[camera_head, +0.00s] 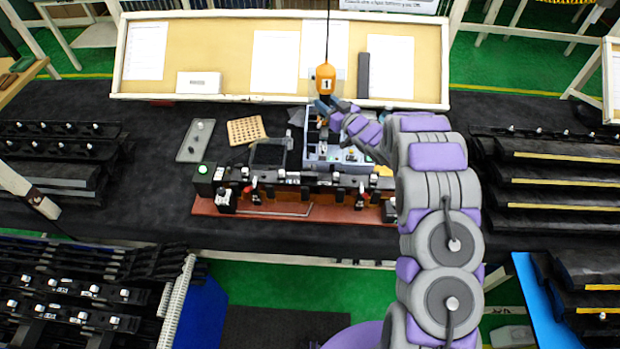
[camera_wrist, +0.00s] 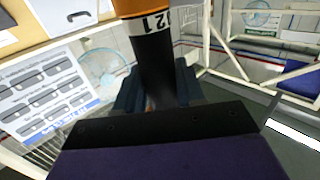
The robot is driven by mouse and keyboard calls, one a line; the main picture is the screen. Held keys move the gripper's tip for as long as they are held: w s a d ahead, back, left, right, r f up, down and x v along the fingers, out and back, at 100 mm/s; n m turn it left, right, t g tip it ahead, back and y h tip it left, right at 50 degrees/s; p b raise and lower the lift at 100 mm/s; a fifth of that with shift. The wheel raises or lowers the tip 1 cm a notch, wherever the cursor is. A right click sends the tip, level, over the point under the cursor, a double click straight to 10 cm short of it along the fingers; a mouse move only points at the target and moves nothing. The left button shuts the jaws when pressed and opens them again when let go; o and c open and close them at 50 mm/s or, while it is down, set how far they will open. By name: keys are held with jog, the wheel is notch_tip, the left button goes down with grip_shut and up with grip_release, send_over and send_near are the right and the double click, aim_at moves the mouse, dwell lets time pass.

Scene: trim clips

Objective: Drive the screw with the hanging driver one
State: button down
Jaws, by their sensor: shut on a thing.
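The hanging driver (camera_head: 325,79), orange with a "1" label, hangs upright from a dark cable above the work station. My gripper (camera_head: 324,106) is shut on the driver just below its orange body. In the wrist view, the driver's black lower part (camera_wrist: 155,70) stands between my gripper's fingers (camera_wrist: 156,92). Its orange top is cut off by the picture's upper edge. The driver's tip is too small to make out in the head view. No screw can be told apart with certainty. Below the driver is a grey-blue tray (camera_head: 312,155) with small parts.
A dark trim rail with clips (camera_head: 300,180) lies on a red-brown base (camera_head: 290,208) in front of the tray. A perforated tan block (camera_head: 246,130) and a grey plate (camera_head: 195,141) lie to the left. A board with papers (camera_head: 220,50) stands behind.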

jog(key=shift+r, duration=0.45)
jog(key=s+a+b, duration=0.4)
jog(key=s+a, duration=0.2)
jog(key=a, duration=0.4)
jog(key=s+a+b, duration=0.3)
jog(key=s+a, duration=0.4)
jog(key=a, duration=0.4)
jog(key=f+b, duration=0.1)
jog(key=f, duration=0.1)
jog(key=f+b, duration=0.1)
jog(key=f, duration=0.2)
jog(key=shift+d+f+b, duration=0.3)
jog(key=shift+b, duration=0.1)
jog(key=shift+r, duration=0.1)
jog(key=shift+s+d+f, duration=0.1)
jog(key=shift+f, duration=0.7)
dwell(1.6)
